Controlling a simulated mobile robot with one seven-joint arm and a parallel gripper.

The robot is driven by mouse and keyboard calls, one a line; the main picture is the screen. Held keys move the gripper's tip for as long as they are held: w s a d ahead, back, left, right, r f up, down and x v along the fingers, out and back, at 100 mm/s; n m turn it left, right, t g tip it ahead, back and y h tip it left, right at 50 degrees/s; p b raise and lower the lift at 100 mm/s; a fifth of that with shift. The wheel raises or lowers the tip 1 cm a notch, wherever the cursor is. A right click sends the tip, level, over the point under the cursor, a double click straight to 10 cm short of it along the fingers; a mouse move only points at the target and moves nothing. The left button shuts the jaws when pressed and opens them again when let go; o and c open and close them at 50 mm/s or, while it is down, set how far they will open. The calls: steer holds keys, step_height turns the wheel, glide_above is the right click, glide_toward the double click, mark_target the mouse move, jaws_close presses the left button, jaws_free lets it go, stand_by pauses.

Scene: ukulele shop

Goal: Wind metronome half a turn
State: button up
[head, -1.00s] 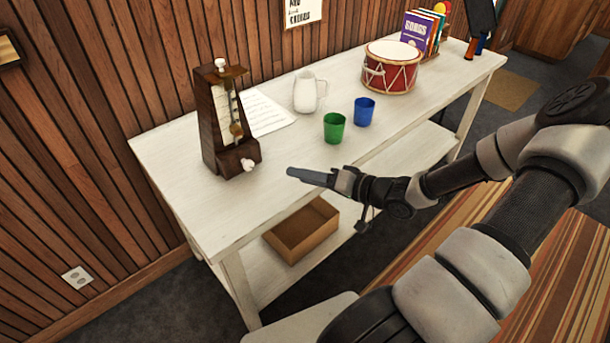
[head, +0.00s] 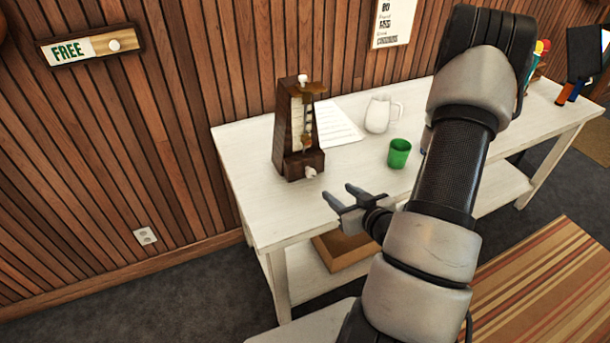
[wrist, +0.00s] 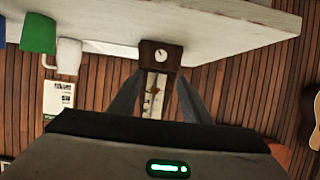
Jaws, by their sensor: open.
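The metronome (head: 298,135) is a dark brown wooden tapered case with a pale scale and a brass pendulum weight. It stands upright on the white table. In the wrist view, which is upside down, the key shows as a round white face with a dark mark (wrist: 161,56). My gripper (head: 342,194) is open and empty, just right of and in front of the key, apart from it. In the wrist view the metronome (wrist: 153,95) lies between my two fingers (wrist: 158,80).
A green cup (head: 399,154) and a white pitcher (head: 378,114) stand right of the metronome, with a paper sheet (head: 338,123) behind. My arm hides much of the right side of the table (head: 262,205).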

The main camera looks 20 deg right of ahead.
steer(key=shift+w+f+b, duration=0.75)
steer(key=shift+w+b, duration=0.1)
steer(key=shift+b, duration=2.1)
steer(key=b, duration=0.6)
glide_toward(312, 173)
steer(key=x, duration=0.8)
steer(key=shift+w+f, duration=0.2)
steer(key=shift+w, duration=0.15)
steer(key=c, duration=1)
steer(key=shift+p, duration=0.3)
